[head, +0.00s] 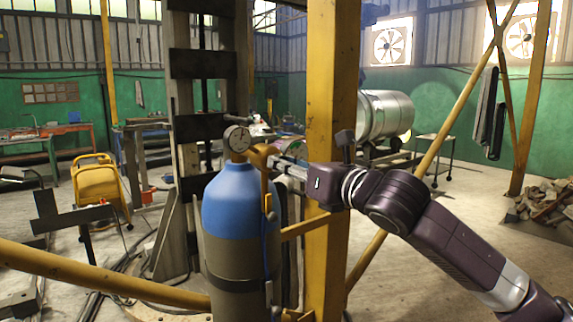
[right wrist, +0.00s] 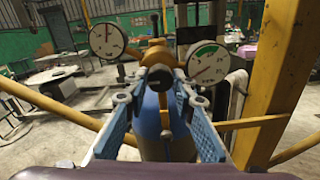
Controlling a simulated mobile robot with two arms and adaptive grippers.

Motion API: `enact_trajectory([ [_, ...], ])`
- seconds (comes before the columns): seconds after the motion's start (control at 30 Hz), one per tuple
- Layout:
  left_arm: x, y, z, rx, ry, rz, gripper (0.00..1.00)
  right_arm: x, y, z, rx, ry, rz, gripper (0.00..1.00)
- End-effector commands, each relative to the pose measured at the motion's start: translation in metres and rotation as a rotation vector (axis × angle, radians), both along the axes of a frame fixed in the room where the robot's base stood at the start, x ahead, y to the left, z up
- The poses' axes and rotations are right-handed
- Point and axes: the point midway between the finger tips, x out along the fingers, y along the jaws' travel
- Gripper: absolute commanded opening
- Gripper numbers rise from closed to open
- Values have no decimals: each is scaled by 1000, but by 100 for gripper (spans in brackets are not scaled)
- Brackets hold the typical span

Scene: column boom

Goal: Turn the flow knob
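A blue-topped gas cylinder (head: 230,207) stands upright left of the yellow post in the head view. A brass regulator (head: 262,156) with a round gauge (head: 238,139) sits on its top. In the right wrist view, a small black knob (right wrist: 182,92) faces me below the brass body (right wrist: 155,54), between two dials. My right gripper (right wrist: 177,82) has its blue fingers apart, one on each side of the knob, with the cylinder visible between them. I cannot tell whether the fingertips touch the knob. In the head view, the fingers are partly hidden near the regulator. My left gripper is not in view.
The yellow post (head: 331,100) stands close beside my right wrist. A slanted yellow brace (head: 440,145) passes behind my right arm. A yellow bar (head: 100,277) runs low at left. A dark steel column (head: 203,65) rises behind the cylinder.

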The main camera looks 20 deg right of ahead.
Motion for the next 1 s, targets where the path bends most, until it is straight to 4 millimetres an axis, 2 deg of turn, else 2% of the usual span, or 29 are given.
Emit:
enact_trajectory([
  [0.03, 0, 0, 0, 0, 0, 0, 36, 0, 0, 0, 0, 0, 0, 16],
  [0.2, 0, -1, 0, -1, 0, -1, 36, 0, 0, 0, 0, 0, 0, 0],
  [0.57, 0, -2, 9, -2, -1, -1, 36, 0, 0, 2, 64, 24, 1, 0],
  [1.0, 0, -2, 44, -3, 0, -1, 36, 0, -1, 3, 397, 147, -1, 0],
])
